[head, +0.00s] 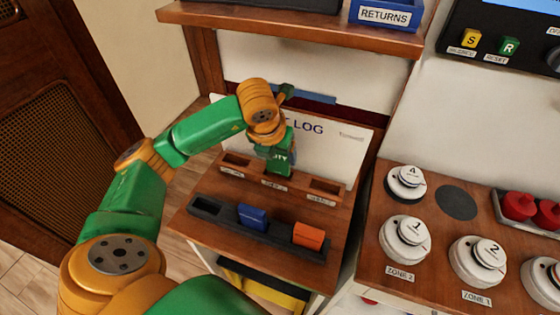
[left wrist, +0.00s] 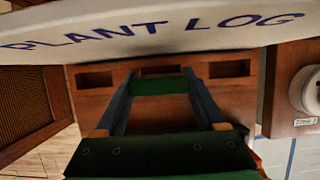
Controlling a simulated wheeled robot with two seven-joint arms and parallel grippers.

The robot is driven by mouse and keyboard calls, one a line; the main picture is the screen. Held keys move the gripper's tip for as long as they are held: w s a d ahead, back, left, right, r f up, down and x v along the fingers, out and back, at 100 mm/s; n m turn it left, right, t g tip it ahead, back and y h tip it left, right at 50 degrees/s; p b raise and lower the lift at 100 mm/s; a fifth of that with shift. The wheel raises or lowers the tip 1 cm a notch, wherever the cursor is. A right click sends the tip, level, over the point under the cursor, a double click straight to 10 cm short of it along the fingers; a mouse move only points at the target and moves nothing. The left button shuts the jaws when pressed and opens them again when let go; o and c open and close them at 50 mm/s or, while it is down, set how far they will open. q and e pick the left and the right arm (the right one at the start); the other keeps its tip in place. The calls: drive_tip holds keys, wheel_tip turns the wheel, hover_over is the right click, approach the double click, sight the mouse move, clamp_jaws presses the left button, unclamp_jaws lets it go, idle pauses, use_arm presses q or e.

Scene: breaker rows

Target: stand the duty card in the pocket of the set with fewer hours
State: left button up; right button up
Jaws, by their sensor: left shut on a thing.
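My left gripper (head: 275,150) is shut on the green duty card (head: 280,165), whose lettering is partly hidden; only "ITY" shows. The card hangs upright at the middle pocket of the wooden shelf. In the left wrist view the card (left wrist: 160,86) sits between the two fingertips, in front of the middle pocket (left wrist: 160,70). I cannot tell whether its lower edge is inside the pocket. The left pocket (head: 237,160) and the right pocket (head: 325,187) look empty. Labels sit below the pockets, too small to read. My right gripper is not in view.
A white "PLANT LOG" board (head: 340,150) leans behind the pockets. In front, a dark rack (head: 283,243) holds a blue card (head: 253,217) and an orange card (head: 308,235). A shelf (head: 300,30) overhangs above. Round white detectors (head: 405,236) stand on the right counter.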

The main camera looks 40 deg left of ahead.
sight(278, 162)
use_arm(q)
drive_tip(key=f, duration=0.1)
drive_tip(key=f+p, duration=0.1)
drive_tip(key=f, duration=0.1)
drive_tip(key=shift+w+a+f+p, duration=0.15)
drive_tip(key=shift+a+f+p, duration=0.1)
drive_tip(key=shift+p, duration=0.05)
drive_tip(key=shift+f, duration=0.25)
drive_tip(key=shift+w+f+b, duration=0.2)
drive_tip(key=shift+b, duration=0.1)
drive_tip(key=o, duration=1.3)
drive_tip(key=shift+s, duration=0.1)
drive_tip(key=shift+o, duration=0.2)
drive_tip(key=shift+r, duration=0.45)
drive_tip(key=v, duration=1.1)
drive_tip(key=shift+s+r+b, duration=0.25)
drive_tip(key=shift+s+b, duration=0.05)
drive_tip(key=shift+b, duration=0.05)
drive_tip(key=shift+d+f, duration=0.1)
